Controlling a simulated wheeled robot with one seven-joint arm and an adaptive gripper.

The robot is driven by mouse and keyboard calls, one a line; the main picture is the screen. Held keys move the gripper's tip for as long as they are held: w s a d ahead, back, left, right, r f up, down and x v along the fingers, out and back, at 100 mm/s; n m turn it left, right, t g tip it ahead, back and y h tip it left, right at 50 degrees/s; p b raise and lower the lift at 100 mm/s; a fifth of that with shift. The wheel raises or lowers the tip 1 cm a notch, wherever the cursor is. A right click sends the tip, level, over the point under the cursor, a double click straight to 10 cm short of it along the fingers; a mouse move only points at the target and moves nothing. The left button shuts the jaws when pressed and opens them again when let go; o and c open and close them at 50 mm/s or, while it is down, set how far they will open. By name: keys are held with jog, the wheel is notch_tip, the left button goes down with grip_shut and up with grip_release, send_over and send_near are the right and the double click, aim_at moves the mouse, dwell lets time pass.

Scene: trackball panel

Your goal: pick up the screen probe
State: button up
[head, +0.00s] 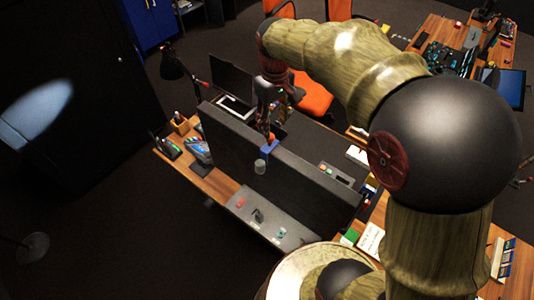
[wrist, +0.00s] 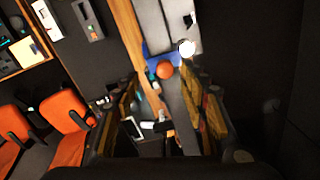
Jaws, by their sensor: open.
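An orange ball (wrist: 165,70) shows beyond my fingertips in the wrist view, against a blue holder (wrist: 153,57). In the head view the blue holder (head: 268,149) sits on the top edge of the dark divider (head: 225,150), with a grey cylinder (head: 260,166) just in front. A bright white round thing (wrist: 187,48) lies right of the ball in the wrist view. I cannot tell for certain which of these is the screen probe. My gripper (head: 270,120) points down above the holder. Its fingers (wrist: 165,98) are apart with nothing seen held between them.
A grey shelf panel (head: 268,220) with small parts lies in front of the divider. Open dark floor lies at the left.

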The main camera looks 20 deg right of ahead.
jog(key=p, duration=0.2)
send_over(268, 157)
jog(key=w+d, duration=0.2)
jog(key=w, duration=0.1)
jog(key=shift+s+a+f, duration=0.1)
jog(key=shift+a+f, duration=0.05)
jog(key=shift+f, duration=3.4)
jog(key=shift+c, duration=0.4)
grip_shut()
